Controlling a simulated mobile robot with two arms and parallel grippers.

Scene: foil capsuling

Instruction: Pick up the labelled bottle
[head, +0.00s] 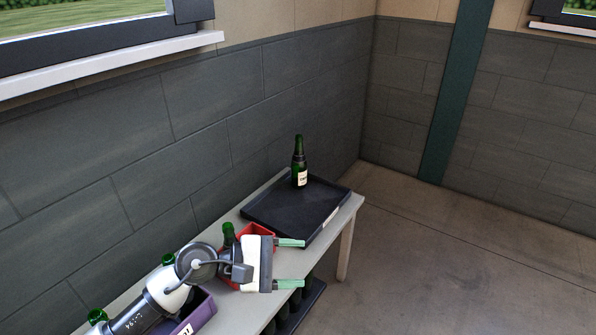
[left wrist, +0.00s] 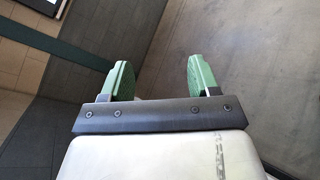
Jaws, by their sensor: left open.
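The labelled bottle (head: 299,164) is dark green with a pale label. It stands upright on the black tray (head: 312,215), near its back corner, in the head view. My left gripper (head: 292,263) is open and empty, with green fingertips, in front of the tray and apart from the bottle. The same gripper (left wrist: 160,78) shows in the left wrist view with its two fingers apart and only wall and floor beyond. The bottle is not in the left wrist view. My right gripper is not seen.
The tray lies on the far end of a pale bench (head: 352,208) along the grey wall. A red container (head: 258,229) and a purple crate (head: 203,312) stand nearer, with green bottles around them, partly hidden by my left arm. Dark bottles sit below the bench. The floor at right is clear.

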